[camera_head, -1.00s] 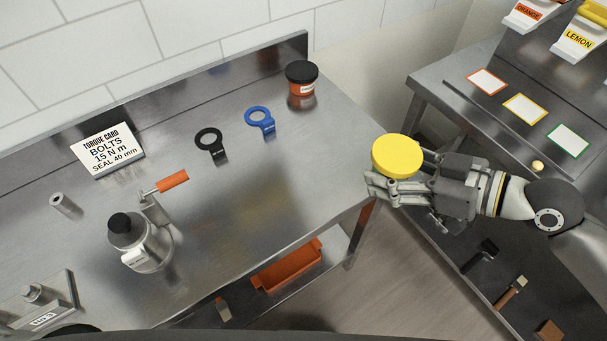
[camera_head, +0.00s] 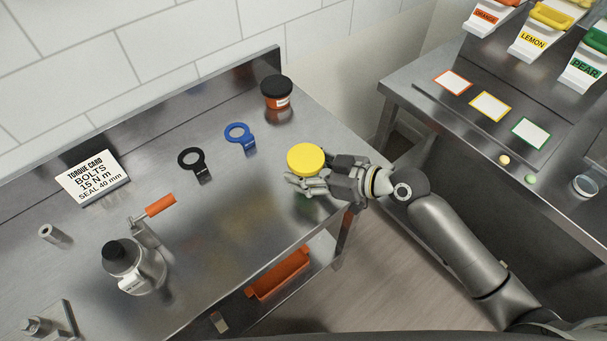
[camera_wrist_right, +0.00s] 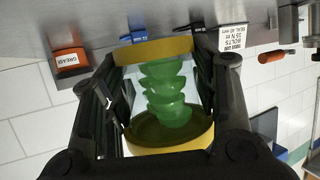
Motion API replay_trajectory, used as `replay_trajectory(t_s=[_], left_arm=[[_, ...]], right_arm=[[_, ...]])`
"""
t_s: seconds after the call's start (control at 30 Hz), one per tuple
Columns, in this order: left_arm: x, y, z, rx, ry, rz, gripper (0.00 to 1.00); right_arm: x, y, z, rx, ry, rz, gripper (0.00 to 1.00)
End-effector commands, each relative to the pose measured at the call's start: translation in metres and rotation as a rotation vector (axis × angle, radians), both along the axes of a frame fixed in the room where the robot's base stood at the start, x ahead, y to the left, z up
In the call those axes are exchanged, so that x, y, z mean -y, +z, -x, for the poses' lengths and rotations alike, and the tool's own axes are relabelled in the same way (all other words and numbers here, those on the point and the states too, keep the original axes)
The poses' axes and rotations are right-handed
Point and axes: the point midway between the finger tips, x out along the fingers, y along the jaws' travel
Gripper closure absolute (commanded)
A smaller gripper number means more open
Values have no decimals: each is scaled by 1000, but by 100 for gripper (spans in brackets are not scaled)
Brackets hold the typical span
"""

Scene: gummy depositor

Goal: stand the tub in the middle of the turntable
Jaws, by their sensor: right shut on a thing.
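The tub is clear with a yellow lid (camera_head: 305,158) and holds green pieces (camera_wrist_right: 168,92), seen in the right wrist view. My right gripper (camera_head: 308,178) is shut on the tub's side and holds it over the right part of the steel bench (camera_head: 240,215). In the wrist view the fingers stand on both sides of the tub. I cannot tell whether its underside touches the bench. I cannot make out a turntable in these frames. My left gripper is not in view.
A second counter (camera_head: 420,90) with coloured-frame cards is at the right, across a gap.

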Motion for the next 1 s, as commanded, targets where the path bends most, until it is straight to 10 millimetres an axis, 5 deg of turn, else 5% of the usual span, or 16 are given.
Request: replay_trajectory(t_s=[0.4, 0.8, 0.83, 1.0], left_arm=[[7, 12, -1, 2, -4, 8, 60], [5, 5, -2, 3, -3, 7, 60], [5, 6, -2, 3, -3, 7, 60], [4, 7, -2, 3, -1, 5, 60]], right_arm=[[-5, -37, -5, -1, -2, -1, 89], [-5, -44, -5, 0, -1, 0, 89], [-5, -42, -5, 0, -1, 0, 43], [-4, -42, -5, 0, -1, 1, 24]])
